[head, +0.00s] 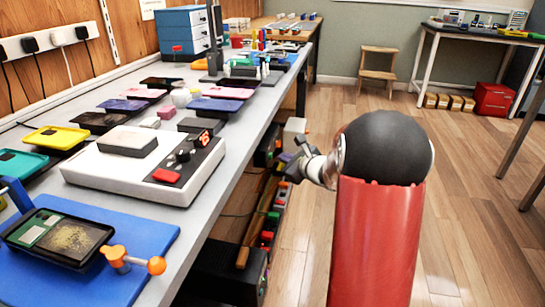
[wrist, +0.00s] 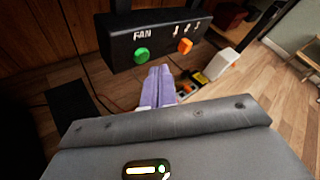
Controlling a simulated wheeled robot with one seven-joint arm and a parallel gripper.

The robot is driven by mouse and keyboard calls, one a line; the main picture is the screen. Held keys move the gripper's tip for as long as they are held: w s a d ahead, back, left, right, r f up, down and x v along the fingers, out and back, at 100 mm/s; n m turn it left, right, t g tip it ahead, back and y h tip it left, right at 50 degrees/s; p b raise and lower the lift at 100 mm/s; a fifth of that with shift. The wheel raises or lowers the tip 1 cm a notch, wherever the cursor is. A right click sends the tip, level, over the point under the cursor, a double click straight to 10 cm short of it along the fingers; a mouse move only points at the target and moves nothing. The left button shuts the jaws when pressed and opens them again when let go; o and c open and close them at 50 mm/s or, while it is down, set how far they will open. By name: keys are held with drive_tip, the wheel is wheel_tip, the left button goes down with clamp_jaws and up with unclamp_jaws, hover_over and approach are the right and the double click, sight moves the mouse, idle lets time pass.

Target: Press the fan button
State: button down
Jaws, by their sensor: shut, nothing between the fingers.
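The fan button is a round green button (wrist: 141,54) under the white word FAN, on the front of a black control box (wrist: 122,48) in the wrist view. An orange button (wrist: 185,45) sits to its right under small white arrow marks. My gripper (wrist: 159,68) is shut and empty, its purple fingers side by side. The fingertips appear just below and right of the green button; I cannot tell whether they touch the box. In the head view my gripper (head: 287,165) is low beside the bench's right edge, where the button cannot be made out.
The bench (head: 225,150) holds a white device with a red display (head: 105,170), several phones, and a blue mat (head: 110,285). Cables hang behind the control box. The wooden floor (head: 470,210) to the right is clear.

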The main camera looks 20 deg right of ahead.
drive_tip(key=shift+a, duration=0.1)
idle(0.6)
drive_tip(key=shift+w+a+b, duration=0.25)
drive_tip(key=shift+b, duration=0.2)
drive_tip(key=shift+w+a+b, duration=0.25)
drive_tip(key=shift+a+b, duration=0.15)
idle(0.5)
drive_tip(key=shift+d, duration=0.1)
drive_tip(key=shift+s+d, duration=0.5)
drive_tip(key=shift+d, duration=0.15)
drive_tip(key=s+d, duration=0.3)
drive_tip(key=d, duration=0.2)
drive_tip(key=shift+s, duration=0.2)
idle(0.5)
